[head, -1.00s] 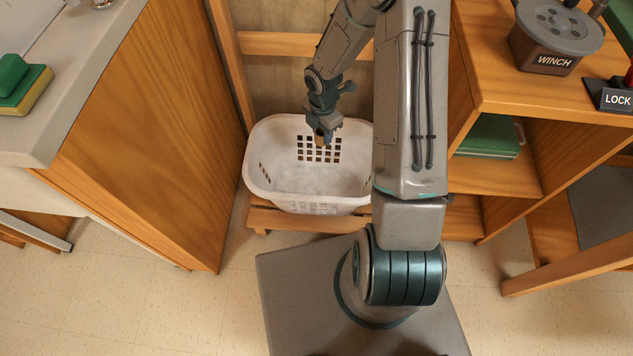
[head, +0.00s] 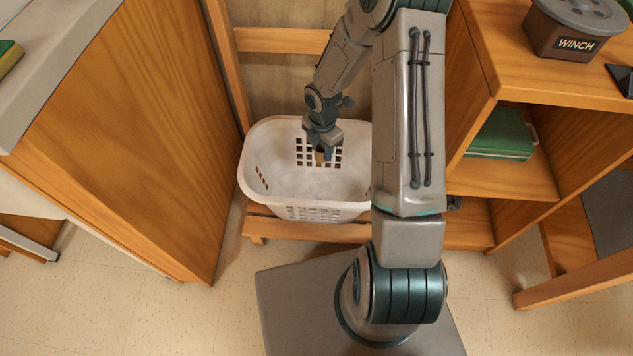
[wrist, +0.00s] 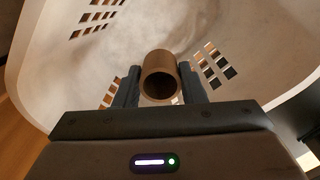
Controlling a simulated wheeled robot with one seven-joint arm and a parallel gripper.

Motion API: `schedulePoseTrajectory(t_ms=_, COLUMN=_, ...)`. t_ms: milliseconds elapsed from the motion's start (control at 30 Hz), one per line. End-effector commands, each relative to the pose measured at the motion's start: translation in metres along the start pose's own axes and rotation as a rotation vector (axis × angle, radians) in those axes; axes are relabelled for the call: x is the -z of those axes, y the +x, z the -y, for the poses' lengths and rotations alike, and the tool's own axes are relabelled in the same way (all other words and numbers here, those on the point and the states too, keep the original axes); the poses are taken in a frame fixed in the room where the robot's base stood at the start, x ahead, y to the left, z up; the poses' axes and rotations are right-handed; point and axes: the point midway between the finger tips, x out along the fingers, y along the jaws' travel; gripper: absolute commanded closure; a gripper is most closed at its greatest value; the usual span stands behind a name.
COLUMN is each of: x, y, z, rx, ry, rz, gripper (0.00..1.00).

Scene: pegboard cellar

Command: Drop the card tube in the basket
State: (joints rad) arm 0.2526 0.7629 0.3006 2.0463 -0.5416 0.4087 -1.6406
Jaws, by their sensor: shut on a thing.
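The card tube (wrist: 160,77) is a short brown hollow cylinder, held between the two fingers of my gripper (wrist: 160,88) in the wrist view. In the head view my gripper (head: 322,152) points down over the white basket (head: 262,196), and a small brown bit of the tube (head: 320,157) shows at its fingertips. The basket is a white plastic laundry basket with square holes in its walls. Its inner wall (wrist: 150,25) fills most of the wrist view behind the tube. My arm hides the basket's right end in the head view.
The basket stands on a low wooden slatted rack (head: 300,229). A wooden cabinet (head: 160,120) is close on the left. A wooden shelf unit (head: 560,90) on the right holds a green book-like stack (head: 500,137) and a box marked WINCH (head: 570,30).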

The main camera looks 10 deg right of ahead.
Motion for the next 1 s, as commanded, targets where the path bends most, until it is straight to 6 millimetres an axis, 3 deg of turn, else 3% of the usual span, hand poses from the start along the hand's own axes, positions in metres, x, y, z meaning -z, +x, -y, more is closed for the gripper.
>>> schedulePoseTrajectory(t_ms=200, x=0.0, y=0.0, z=0.0, rx=0.0, ry=0.0, rz=0.0, gripper=0.84)
schedulePoseTrajectory(t_ms=233, x=0.0, y=0.0, z=0.0, rx=0.0, ry=0.0, rz=0.0, gripper=0.58)
schedulePoseTrajectory(t_ms=300, x=0.0, y=0.0, z=0.0, rx=0.0, ry=0.001, rz=0.0, gripper=0.38)
schedulePoseTrajectory(t_ms=667, x=0.0, y=-0.006, z=0.0, rx=-0.001, ry=0.001, rz=0.0, gripper=0.38)
schedulePoseTrajectory(t_ms=767, x=0.0, y=-0.019, z=0.0, rx=-0.001, ry=0.001, rz=0.001, gripper=0.38)
schedulePoseTrajectory(t_ms=1000, x=-0.001, y=-0.075, z=0.0, rx=-0.002, ry=0.003, rz=0.001, gripper=0.38)
